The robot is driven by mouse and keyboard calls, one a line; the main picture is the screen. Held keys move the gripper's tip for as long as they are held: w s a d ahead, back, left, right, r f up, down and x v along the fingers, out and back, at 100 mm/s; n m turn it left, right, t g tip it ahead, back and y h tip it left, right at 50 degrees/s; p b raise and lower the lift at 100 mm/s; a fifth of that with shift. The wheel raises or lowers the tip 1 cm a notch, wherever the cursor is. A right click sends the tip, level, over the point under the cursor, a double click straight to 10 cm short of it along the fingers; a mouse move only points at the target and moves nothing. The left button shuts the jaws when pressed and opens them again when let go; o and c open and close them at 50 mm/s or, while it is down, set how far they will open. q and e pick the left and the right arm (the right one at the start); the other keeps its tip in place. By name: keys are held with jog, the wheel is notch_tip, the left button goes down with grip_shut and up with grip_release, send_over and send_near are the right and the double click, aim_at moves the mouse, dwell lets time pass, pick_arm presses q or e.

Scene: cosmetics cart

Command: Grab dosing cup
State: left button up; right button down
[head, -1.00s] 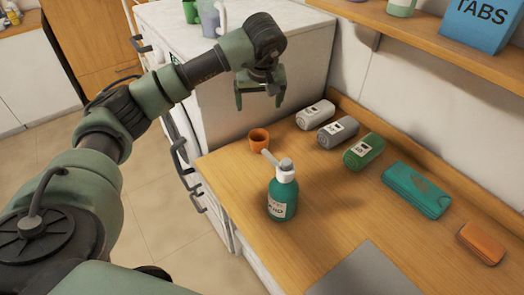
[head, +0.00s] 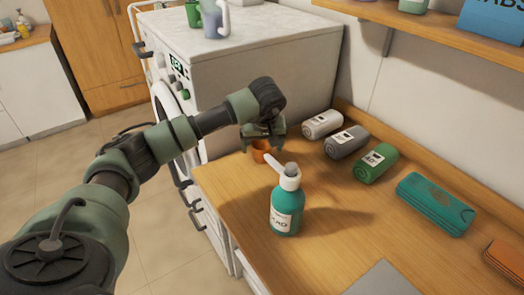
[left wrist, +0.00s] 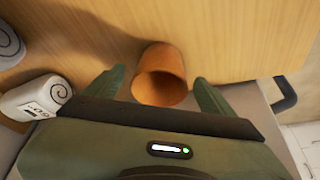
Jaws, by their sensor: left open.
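The orange dosing cup (head: 259,151) stands on the wooden counter near its left end, behind the pump bottle. My left gripper (head: 263,142) is low over the cup and hides part of it in the head view. In the left wrist view the cup (left wrist: 160,76) shows its open mouth and sits between the two spread fingers (left wrist: 158,90). Gaps show on both sides of the cup, so the fingers appear apart from it. My right gripper is not in view.
A teal pump bottle (head: 286,205) stands just in front of the cup, its white spout pointing toward it. A white washing machine (head: 250,55) stands behind the counter's left end.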

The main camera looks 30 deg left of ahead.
pick_arm(q)
jog(key=shift+w+a+f, duration=0.15)
jog(key=shift+w+f, duration=0.05)
jog(key=shift+f, duration=0.45)
jog(key=c, duration=1.4)
jog(key=shift+r, duration=0.2)
jog(key=shift+c, duration=0.2)
